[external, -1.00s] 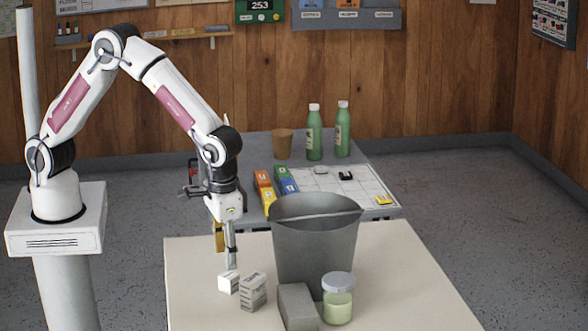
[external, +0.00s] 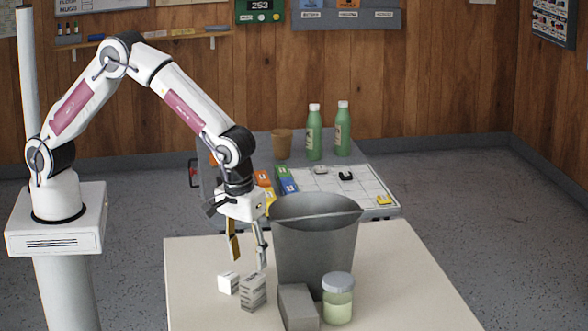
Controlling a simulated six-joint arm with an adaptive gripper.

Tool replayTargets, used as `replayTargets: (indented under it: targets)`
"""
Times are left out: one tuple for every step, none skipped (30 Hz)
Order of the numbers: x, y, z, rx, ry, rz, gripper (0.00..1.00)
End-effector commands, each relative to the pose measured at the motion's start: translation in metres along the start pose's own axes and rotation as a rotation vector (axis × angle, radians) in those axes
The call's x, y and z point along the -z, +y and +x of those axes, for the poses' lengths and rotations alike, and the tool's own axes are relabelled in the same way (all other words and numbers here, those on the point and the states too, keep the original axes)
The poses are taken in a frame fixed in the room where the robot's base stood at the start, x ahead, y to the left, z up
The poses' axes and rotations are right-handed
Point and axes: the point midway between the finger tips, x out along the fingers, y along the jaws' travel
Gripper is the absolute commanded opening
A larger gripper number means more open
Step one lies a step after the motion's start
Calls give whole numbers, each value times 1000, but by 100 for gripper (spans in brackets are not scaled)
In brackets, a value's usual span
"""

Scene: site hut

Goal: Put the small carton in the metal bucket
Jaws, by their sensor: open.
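A small grey-and-white printed carton (external: 253,293) stands upright on the pale table, left of the metal bucket. A smaller white box (external: 228,283) sits just to its left. The grey metal bucket (external: 314,250) stands upright with its open rim facing up; its bottom inside is hidden. My gripper (external: 248,263) is open and empty, pointing down. Its two fingers are spread above the white box and the printed carton, with the right fingertip close to the carton's top. Whether that fingertip touches the carton I cannot tell.
A grey block (external: 298,308) and a lidded glass jar (external: 338,300) stand in front of the bucket. A back table holds green bottles (external: 314,133), a brown cup (external: 282,143) and coloured boxes (external: 287,185). The pale table (external: 405,280) is clear on the right.

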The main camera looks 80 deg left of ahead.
Motion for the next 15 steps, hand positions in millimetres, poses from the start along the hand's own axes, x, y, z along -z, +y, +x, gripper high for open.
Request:
replayTargets:
  targets:
    - [0, 0, 0, 0, 0, 0, 44]
    - [0, 0, 1, 0, 0, 1, 44]
    - [0, 0, 3, 1, 0, 1, 44]
    - [0, 0, 4, 1, 0, 1, 44]
    - [0, 0, 6, 1, 0, 1, 44]
    - [0, 0, 9, 1, 0, 1, 44]
    - [0, 0, 12, 2, 0, 1, 44]
    - [0, 0, 14, 3, 0, 1, 44]
    - [0, 0, 18, 3, 0, 1, 44]
    - [0, 0, 20, 2, 0, 2, 44]
    - [0, 0, 22, 2, 0, 2, 44]
    - [0, 0, 24, 1, 0, 2, 44]
    - [0, 0, 25, 1, 0, 2, 44]
    - [0, 0, 26, 1, 0, 2, 44]
    - [0, 0, 26, 1, 0, 2, 44]
